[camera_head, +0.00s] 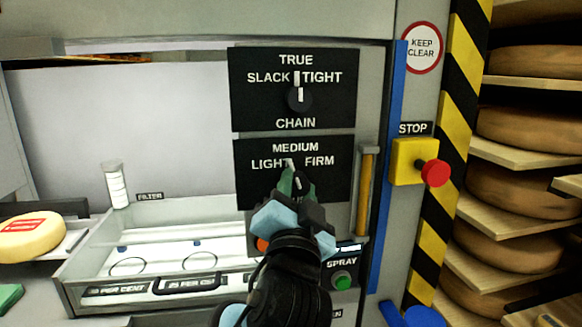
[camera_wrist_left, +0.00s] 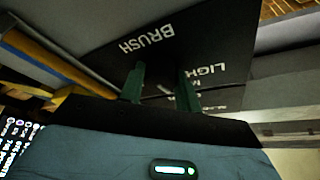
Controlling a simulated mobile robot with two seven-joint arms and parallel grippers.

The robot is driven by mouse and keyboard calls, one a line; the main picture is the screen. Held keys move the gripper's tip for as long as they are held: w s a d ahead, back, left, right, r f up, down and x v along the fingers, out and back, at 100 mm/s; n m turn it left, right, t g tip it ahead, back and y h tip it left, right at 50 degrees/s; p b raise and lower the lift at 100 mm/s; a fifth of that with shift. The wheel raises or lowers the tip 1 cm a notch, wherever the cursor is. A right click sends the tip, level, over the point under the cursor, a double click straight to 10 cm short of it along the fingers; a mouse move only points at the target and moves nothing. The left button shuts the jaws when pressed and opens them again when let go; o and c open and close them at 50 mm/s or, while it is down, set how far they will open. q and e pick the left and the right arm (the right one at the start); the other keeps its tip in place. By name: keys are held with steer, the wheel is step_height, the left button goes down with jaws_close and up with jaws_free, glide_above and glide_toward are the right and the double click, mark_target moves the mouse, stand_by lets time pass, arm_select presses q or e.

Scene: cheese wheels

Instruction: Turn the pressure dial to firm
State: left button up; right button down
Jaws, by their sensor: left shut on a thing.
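The pressure dial (camera_head: 297,183) is on the lower black panel (camera_head: 338,190), below the words LIGHT, MEDIUM and FIRM. My left gripper (camera_head: 296,176) is shut on this dial, its green fingers on either side of it. The fingers hide most of the dial. A white mark shows between them, near upright and leaning slightly left; its exact setting is hard to tell. In the left wrist view the green fingers (camera_wrist_left: 160,84) stand in front of the black panel, with BRUSH and part of LIGHT visible. The dial itself is not clear there. My right gripper is not in view.
Above is a chain dial (camera_head: 299,98) marked SLACK, TRUE and TIGHT. To the right are a yellow handle (camera_head: 366,192) and a red stop button (camera_head: 435,173). A green spray button (camera_head: 342,280) is below. A filter tray (camera_head: 80,262) is at left; cheese shelves (camera_head: 520,155) are at right.

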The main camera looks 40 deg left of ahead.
arm_select(q)
steer(key=m+h+p, duration=0.1)
steer(key=m+p, duration=0.2)
steer(key=r+m+h+p, duration=0.1)
steer(key=m+h+p, duration=0.1)
steer(key=m+p, duration=0.2)
steer(key=shift+s+a+r+m, duration=0.1)
steer(key=shift+s+m, duration=0.1)
steer(key=shift+m, duration=0.1)
steer(key=shift+m+g, duration=0.3)
steer(key=shift+m, duration=0.2)
steer(key=shift+w+f+m+g+h, duration=0.1)
steer(key=shift+f+m+g+h, duration=0.25)
steer(key=shift+m, duration=0.55)
steer(key=shift+r+m+g+h, duration=0.1)
steer(key=shift+m+g+h, duration=0.3)
steer(key=shift+m, duration=1.1)
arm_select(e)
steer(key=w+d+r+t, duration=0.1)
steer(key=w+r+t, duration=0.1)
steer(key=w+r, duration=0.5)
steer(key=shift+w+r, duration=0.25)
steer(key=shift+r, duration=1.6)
arm_select(q)
steer(key=o, duration=1)
steer(key=shift+g, duration=0.25)
steer(key=shift+c, duration=0.2)
